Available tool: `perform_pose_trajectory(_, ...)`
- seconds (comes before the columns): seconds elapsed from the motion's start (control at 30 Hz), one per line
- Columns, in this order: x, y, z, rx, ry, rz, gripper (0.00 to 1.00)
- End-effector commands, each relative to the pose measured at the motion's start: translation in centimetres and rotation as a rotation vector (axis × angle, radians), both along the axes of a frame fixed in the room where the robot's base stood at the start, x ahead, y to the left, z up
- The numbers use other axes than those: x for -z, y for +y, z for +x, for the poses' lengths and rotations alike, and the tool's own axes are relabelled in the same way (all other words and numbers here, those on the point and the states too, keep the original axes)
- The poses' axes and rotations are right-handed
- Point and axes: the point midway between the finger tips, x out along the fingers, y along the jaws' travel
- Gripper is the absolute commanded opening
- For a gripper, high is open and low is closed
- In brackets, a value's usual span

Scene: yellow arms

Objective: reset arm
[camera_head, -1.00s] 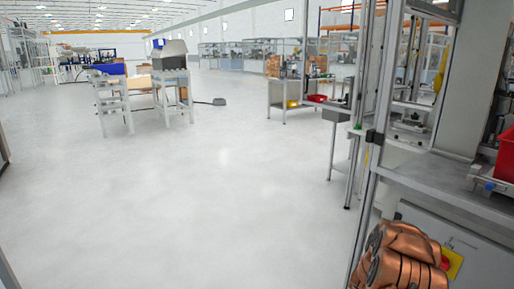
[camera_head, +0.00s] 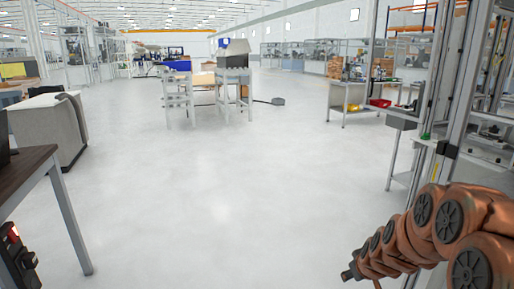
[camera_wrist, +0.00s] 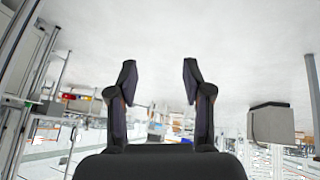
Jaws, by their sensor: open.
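My gripper (camera_wrist: 158,85) shows in the wrist view with its two dark fingers spread apart and nothing between them. The view behind the fingers appears upside down, with pale floor at the top. In the head view my copper-coloured arm (camera_head: 432,235) reaches in from the lower right, its links bent and pointing down to the left. The gripper itself is not clear in the head view.
A metal-framed workstation (camera_head: 468,110) stands close behind my arm on the right. A dark table (camera_head: 28,172) and a light grey sofa-like block (camera_head: 52,130) are at the left. Light stands (camera_head: 178,100) are farther off. The middle floor (camera_head: 220,190) is clear.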

Motion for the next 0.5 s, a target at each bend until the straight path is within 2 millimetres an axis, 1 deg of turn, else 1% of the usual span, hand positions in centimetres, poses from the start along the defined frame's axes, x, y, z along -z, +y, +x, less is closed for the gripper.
perform_pose_trajectory(0.03,-0.8,1.3,-1.2,-0.007,0.024,0.021,0.5)
perform_pose_trajectory(0.1,-1.6,3.1,-3.2,-0.012,0.071,0.054,0.5)
perform_pose_trajectory(0.17,-2.0,4.5,-5.1,-0.013,0.118,0.079,0.5)
perform_pose_trajectory(0.2,-2.5,5.3,-6.4,-0.013,0.146,0.092,0.5)
perform_pose_trajectory(0.27,-3.0,6.5,-8.4,-0.011,0.192,0.112,0.5)
perform_pose_trajectory(0.3,-3.3,7.2,-9.9,-0.007,0.228,0.123,0.5)
perform_pose_trajectory(0.37,-3.8,8.1,-12.1,-0.002,0.274,0.134,0.5)
perform_pose_trajectory(0.4,-4.1,8.7,-13.7,0.004,0.308,0.14,0.5)
perform_pose_trajectory(0.47,-4.6,9.4,-16.0,0.016,0.358,0.148,0.5)
perform_pose_trajectory(0.5,-4.9,9.8,-17.5,0.026,0.387,0.151,0.5)
